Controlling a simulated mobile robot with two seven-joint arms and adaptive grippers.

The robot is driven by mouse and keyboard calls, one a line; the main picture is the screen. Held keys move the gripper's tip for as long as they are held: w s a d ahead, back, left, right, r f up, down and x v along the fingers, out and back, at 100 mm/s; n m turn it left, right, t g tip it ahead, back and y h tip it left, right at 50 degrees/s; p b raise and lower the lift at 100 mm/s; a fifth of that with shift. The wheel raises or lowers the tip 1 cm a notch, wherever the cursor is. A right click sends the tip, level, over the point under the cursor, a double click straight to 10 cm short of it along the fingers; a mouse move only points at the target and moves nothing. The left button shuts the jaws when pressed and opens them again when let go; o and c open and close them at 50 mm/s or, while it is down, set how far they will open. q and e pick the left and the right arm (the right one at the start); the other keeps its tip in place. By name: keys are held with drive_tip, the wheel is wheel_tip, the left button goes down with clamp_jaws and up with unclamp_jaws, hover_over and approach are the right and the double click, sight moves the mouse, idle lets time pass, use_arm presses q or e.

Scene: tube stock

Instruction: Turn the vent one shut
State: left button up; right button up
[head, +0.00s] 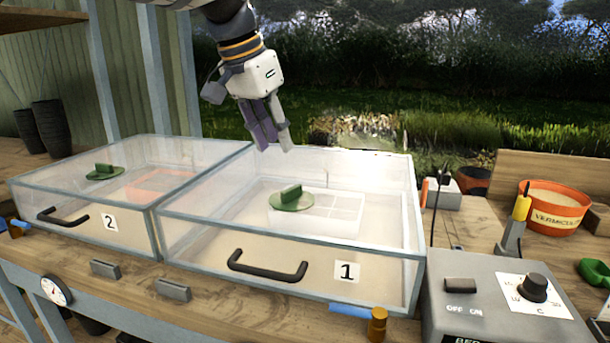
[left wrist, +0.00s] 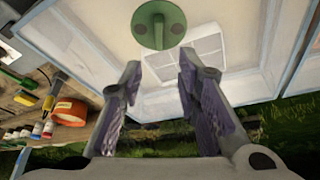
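Vent one is a green round disc with a raised grip bar (head: 291,197) on the clear lid of box 1 (head: 225,221). In the left wrist view the vent (left wrist: 159,25) shows at the top, with two dark round spots on its disc. I cannot tell whether these are open holes. My left gripper (head: 276,148) hangs above the back of box 1, behind and above the vent, and does not touch it. In the left wrist view its fingers (left wrist: 158,80) are apart with nothing between them. My right gripper is not in view.
Box 2 (head: 150,222) with its own green vent (head: 103,172) stands to the left. A control box with a dial (head: 505,300) and an orange vermiculite tub (head: 553,208) are on the right. A white tray (head: 335,212) shows inside box 1. The air above the lids is clear.

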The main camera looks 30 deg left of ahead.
sight(291, 188)
use_arm(q)
drive_tip(key=x, duration=1.1)
drive_tip(key=shift+s+f, duration=0.15)
drive_tip(key=shift+s, duration=0.25)
drive_tip(key=shift+c, duration=0.6)
clamp_jaws()
